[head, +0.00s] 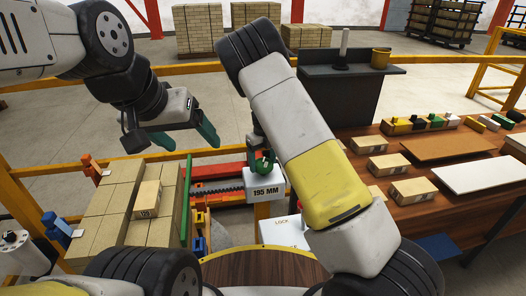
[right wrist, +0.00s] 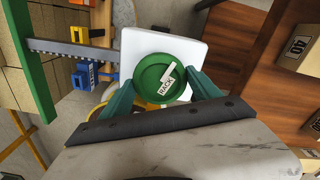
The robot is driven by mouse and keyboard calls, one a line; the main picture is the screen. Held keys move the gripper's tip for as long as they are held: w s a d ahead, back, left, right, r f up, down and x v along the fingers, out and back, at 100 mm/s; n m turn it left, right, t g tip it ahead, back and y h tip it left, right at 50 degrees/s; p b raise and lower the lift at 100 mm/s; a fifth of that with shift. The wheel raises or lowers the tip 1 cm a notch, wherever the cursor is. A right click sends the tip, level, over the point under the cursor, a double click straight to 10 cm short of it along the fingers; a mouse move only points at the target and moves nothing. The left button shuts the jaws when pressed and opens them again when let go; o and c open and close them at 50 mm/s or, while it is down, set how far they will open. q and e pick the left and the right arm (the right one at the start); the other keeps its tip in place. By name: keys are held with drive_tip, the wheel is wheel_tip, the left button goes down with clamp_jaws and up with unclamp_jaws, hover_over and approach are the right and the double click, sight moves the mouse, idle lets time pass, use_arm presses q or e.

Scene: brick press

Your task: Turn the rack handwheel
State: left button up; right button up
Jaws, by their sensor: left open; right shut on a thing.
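The rack handwheel (right wrist: 152,72) is a round green wheel with a white label reading RACK. It sits on a white housing (right wrist: 190,45), marked 195 MM in the head view (head: 264,191). In the right wrist view my right gripper (right wrist: 163,90) has its green fingers on either side of the wheel and is shut on it. In the head view the wheel (head: 263,165) is small and my right arm partly hides the area around it. A toothed rack bar (head: 218,188) runs left from the housing. My left gripper (head: 184,138) is open and empty, above and left of the housing.
Stacked tan bricks (head: 120,205) stand left of the rack beside a green plate (head: 186,200). A wooden bench (head: 425,205) with bricks and boards lies to the right. Yellow rails (head: 180,69) cross behind. A dark stand (head: 350,95) stands behind my right arm.

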sight(263, 162)
drive_tip(key=shift+w, duration=0.1)
idle(0.4)
drive_tip(key=o, duration=1.4)
wheel_tip(263, 162, up, 8)
drive_tip(key=shift+f, duration=0.25)
drive_tip(key=shift+r, duration=0.15)
